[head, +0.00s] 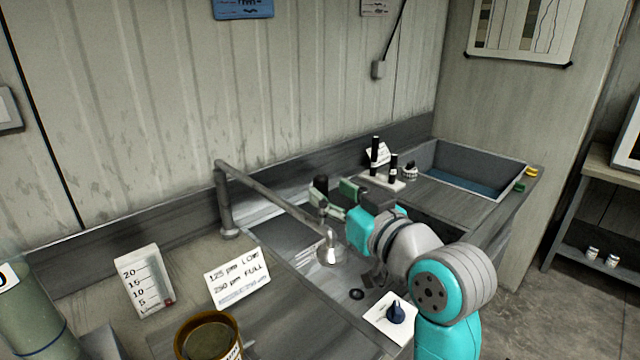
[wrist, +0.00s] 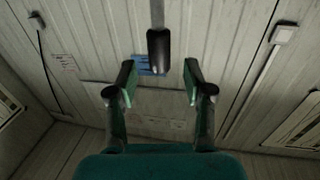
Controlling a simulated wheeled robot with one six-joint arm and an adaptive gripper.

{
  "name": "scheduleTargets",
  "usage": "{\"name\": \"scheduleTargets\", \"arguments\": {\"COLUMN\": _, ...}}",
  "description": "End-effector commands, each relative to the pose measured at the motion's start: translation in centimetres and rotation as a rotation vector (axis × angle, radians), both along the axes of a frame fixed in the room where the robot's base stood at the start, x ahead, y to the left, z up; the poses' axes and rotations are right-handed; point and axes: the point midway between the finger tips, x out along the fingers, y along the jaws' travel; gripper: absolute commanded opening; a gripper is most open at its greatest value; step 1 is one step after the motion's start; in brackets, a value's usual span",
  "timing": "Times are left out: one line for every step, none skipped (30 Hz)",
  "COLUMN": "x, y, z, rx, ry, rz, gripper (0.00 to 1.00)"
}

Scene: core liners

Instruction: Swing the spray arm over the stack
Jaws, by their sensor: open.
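The spray arm (head: 270,193) is a grey pipe on an upright post at the back left of the sink. It reaches forward and right, ending in a downturned spray head (head: 331,252) over the grey sink. A black grip (head: 320,184) stands up near its outer end. My gripper (head: 337,201) is open, just right of this grip. In the wrist view the dark grip (wrist: 158,48) shows ahead, between and beyond the green-padded fingers (wrist: 158,88); no contact shows. I cannot make out a stack; my arm hides part of the sink.
A sign card (head: 237,276), a scale card (head: 144,281) and a brown-filled container (head: 209,337) stand at left. Black posts (head: 375,157) stand behind my gripper. A blue-bottomed basin (head: 470,168) is at right.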

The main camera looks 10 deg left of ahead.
Motion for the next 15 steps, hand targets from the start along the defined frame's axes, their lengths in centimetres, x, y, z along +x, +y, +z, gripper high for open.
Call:
{"name": "scheduleTargets", "arguments": {"x": 0.7, "y": 0.7, "z": 0.1, "rx": 0.001, "ry": 0.001, "rz": 0.002, "gripper": 0.52}}
{"name": "scheduleTargets", "arguments": {"x": 1.0, "y": 1.0, "z": 0.0, "rx": 0.001, "ry": 0.001, "rz": 0.002, "gripper": 0.52}}
{"name": "scheduleTargets", "arguments": {"x": 1.4, "y": 1.4, "z": 0.0, "rx": 0.001, "ry": 0.001, "rz": 0.002, "gripper": 0.52}}
{"name": "scheduleTargets", "arguments": {"x": 1.8, "y": 1.6, "z": 0.0, "rx": 0.0, "ry": 0.001, "rz": 0.001, "gripper": 0.52}}
{"name": "scheduleTargets", "arguments": {"x": 2.1, "y": 1.8, "z": 0.0, "rx": 0.0, "ry": 0.001, "rz": 0.0, "gripper": 0.52}}
{"name": "scheduleTargets", "arguments": {"x": 2.4, "y": 2.1, "z": 0.0, "rx": 0.001, "ry": 0.001, "rz": 0.0, "gripper": 0.52}}
{"name": "scheduleTargets", "arguments": {"x": 2.6, "y": 2.3, "z": 0.1, "rx": 0.001, "ry": -0.001, "rz": 0.0, "gripper": 0.52}}
{"name": "scheduleTargets", "arguments": {"x": 2.8, "y": 2.4, "z": 0.0, "rx": 0.001, "ry": 0.0, "rz": 0.0, "gripper": 0.52}}
{"name": "scheduleTargets", "arguments": {"x": 3.0, "y": 2.6, "z": 0.0, "rx": 0.0, "ry": 0.0, "rz": 0.0, "gripper": 0.52}}
{"name": "scheduleTargets", "arguments": {"x": 3.1, "y": 2.7, "z": 0.0, "rx": 0.0, "ry": 0.0, "rz": 0.001, "gripper": 0.52}}
{"name": "scheduleTargets", "arguments": {"x": 3.2, "y": 2.8, "z": 0.0, "rx": 0.0, "ry": 0.0, "rz": 0.001, "gripper": 0.52}}
{"name": "scheduleTargets", "arguments": {"x": 3.3, "y": 2.9, "z": 0.0, "rx": 0.0, "ry": 0.0, "rz": 0.0, "gripper": 0.52}}
{"name": "scheduleTargets", "arguments": {"x": 3.4, "y": 2.9, "z": 0.0, "rx": 0.0, "ry": 0.0, "rz": 0.0, "gripper": 0.52}}
{"name": "scheduleTargets", "arguments": {"x": 3.4, "y": 3.0, "z": 0.0, "rx": 0.0, "ry": 0.0, "rz": 0.0, "gripper": 0.52}}
{"name": "scheduleTargets", "arguments": {"x": 3.4, "y": 3.0, "z": 0.0, "rx": 0.0, "ry": 0.0, "rz": 0.0, "gripper": 0.52}}
